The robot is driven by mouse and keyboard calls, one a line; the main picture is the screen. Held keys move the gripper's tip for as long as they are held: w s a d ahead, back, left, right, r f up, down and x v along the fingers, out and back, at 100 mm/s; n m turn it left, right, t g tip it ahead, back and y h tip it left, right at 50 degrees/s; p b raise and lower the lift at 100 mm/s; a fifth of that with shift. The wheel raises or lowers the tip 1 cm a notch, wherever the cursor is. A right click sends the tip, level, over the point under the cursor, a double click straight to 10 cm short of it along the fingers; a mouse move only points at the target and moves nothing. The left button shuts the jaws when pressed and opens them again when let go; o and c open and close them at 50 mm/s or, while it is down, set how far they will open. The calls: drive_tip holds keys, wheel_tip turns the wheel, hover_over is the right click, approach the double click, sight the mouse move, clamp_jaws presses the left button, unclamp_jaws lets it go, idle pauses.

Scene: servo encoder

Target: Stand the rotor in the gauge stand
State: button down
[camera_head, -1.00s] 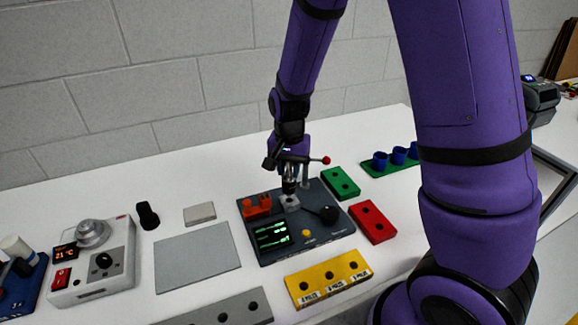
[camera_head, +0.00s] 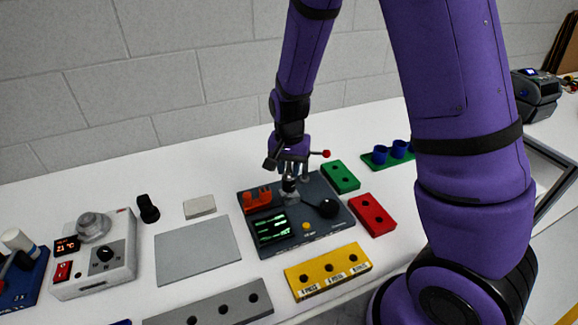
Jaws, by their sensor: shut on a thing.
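The gauge stand appears to be the dark grey unit (camera_head: 330,232) with a lit green screen (camera_head: 272,230). A small light grey block (camera_head: 290,198) sits on its top. My gripper (camera_head: 291,178) is directly above this block, pointing down. It is shut on a small dark and silver part, which I take to be the rotor (camera_head: 289,186). The part looks upright, with its lower end at the block. At this size I cannot tell whether it is seated in the block or just over it. My fingers hide its upper end.
A red ball-ended lever (camera_head: 326,154) stands close by my gripper. A flat grey plate (camera_head: 197,250) lies left.

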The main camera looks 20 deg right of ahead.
drive_tip(key=shift+f, duration=0.8)
drive_tip(key=shift+c, duration=2.4)
unclamp_jaws()
drive_tip(key=shift+r, duration=3.2)
drive_tip(key=shift+r, duration=0.1)
